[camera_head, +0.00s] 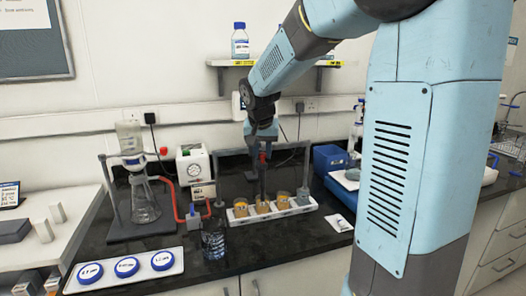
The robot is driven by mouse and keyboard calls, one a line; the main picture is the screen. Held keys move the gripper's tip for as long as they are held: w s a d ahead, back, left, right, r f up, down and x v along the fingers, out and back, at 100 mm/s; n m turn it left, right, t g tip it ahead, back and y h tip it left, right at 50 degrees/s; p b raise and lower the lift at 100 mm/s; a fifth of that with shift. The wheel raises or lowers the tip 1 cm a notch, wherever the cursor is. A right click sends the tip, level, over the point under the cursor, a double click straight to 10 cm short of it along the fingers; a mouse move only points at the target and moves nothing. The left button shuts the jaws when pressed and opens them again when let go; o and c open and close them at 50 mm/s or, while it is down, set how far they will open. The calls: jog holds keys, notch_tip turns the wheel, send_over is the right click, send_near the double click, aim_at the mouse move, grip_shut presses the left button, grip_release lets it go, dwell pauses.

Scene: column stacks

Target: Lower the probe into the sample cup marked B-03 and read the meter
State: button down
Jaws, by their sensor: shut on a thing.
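My gripper (262,148) points down above the dark bench, shut on a slim upright probe (262,158) with a red part near its top. The probe's dark lower part reaches down toward a white rack (236,220) holding several amber sample cups in a row. Its tip is at the second cup from the left (262,206); I cannot tell whether it is inside or behind that cup. The cup labels are too small to read, so I cannot tell which is B-03. A white box with a round dial (195,165) stands left of the rack; its reading is not legible.
A grey frame (307,160) stands behind the rack. A glass beaker (213,240) stands close to its left. Further left are a flask (145,205) on a stand and a tray with blue-lidded jars (127,266). A blue bin (330,158) is at the right.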

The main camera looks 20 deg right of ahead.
notch_tip(320, 180, up, 6)
jog(key=shift+w+r, duration=0.1)
jog(key=shift+r, duration=0.05)
dwell(0.3)
jog(key=c, duration=0.8)
grip_release()
jog(key=shift+c, duration=0.2)
jog(key=v, duration=1.3)
jog(key=shift+s+r, duration=0.25)
jog(key=shift+s, duration=0.05)
